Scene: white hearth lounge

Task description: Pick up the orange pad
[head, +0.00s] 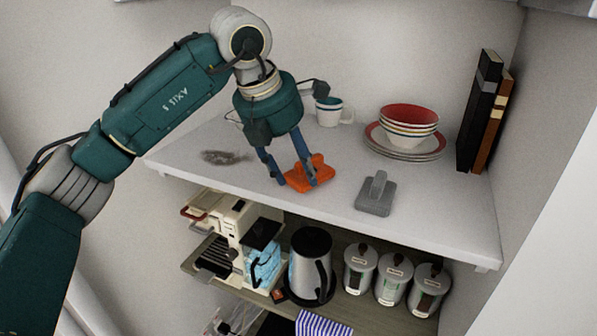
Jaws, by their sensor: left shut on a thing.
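The orange pad (299,179) is at the front of the white shelf top (335,197), left of a grey pad. My left gripper (297,179) reaches down from above and is shut on the orange pad, with one blue finger on either side of it. Whether the pad touches the shelf or is slightly lifted I cannot tell. The grey pad (375,196) of similar shape, with a raised grip, lies to the right. My right gripper is not in view.
A cup (329,111), stacked bowls and plates (406,132) and upright books (480,108) stand at the back. Below are a coffee machine (229,225), a kettle (311,265) and canisters (394,278). The shelf's front right is clear.

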